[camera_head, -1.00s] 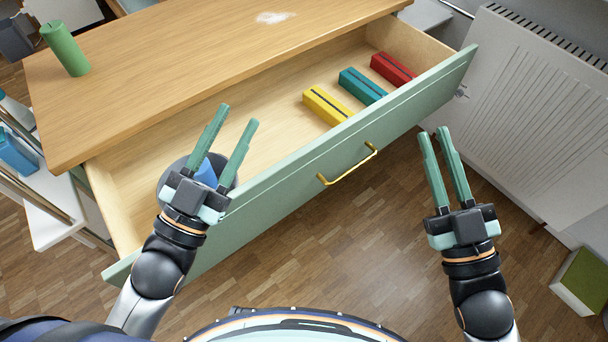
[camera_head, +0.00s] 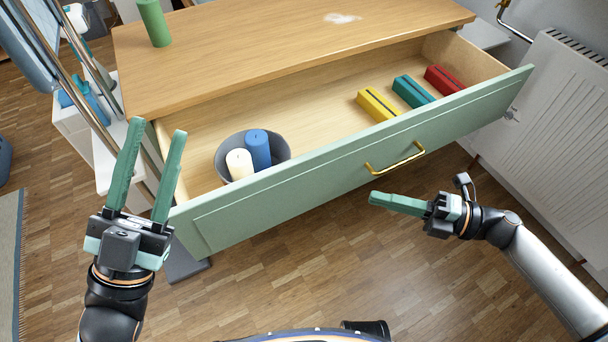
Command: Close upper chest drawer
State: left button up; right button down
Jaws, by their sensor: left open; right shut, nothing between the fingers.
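The upper chest drawer (camera_head: 330,168) stands pulled out from the wooden chest (camera_head: 290,40). It has a green front with a brass handle (camera_head: 395,158) right of its middle. My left gripper (camera_head: 153,140) is open and empty, at the left end of the drawer front. My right gripper (camera_head: 372,198) is shut with nothing in it, in front of the drawer, a little below and left of the handle, its fingers pointing left. It appears apart from the handle.
In the drawer are a grey bowl (camera_head: 222,158) with a white and a blue candle, and yellow (camera_head: 377,104), teal (camera_head: 413,91) and red (camera_head: 443,79) boxes. A green cylinder (camera_head: 154,22) stands on the chest top. A radiator (camera_head: 560,120) is at the right.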

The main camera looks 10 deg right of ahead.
send_near(302, 165)
jog(key=s+a, duration=0.2)
jog(key=a, duration=0.2)
jog(key=w, duration=0.1)
jog(key=w+a+b, duration=0.1)
jog(key=w, duration=0.1)
jog(key=shift+w+a+f+b, duration=0.1)
jog(key=shift+f+b, duration=0.05)
jog(key=shift+b, duration=0.15)
pick_arm(q)
jog(key=shift+s+d+r+m+h, duration=0.1)
jog(key=shift+s+d+m+h, duration=0.05)
jog(key=shift+s+m+h, duration=0.3)
jog(key=shift+s+d+r+m+h, duration=0.1)
jog(key=shift+s+m+h, duration=0.2)
jog(key=shift+h, duration=0.25)
pick_arm(e)
jog(key=shift+w+a, duration=0.25)
jog(key=shift+w, duration=0.15)
pick_arm(q)
jog(key=shift+w, duration=0.1)
pick_arm(e)
jog(key=shift+w, duration=0.15)
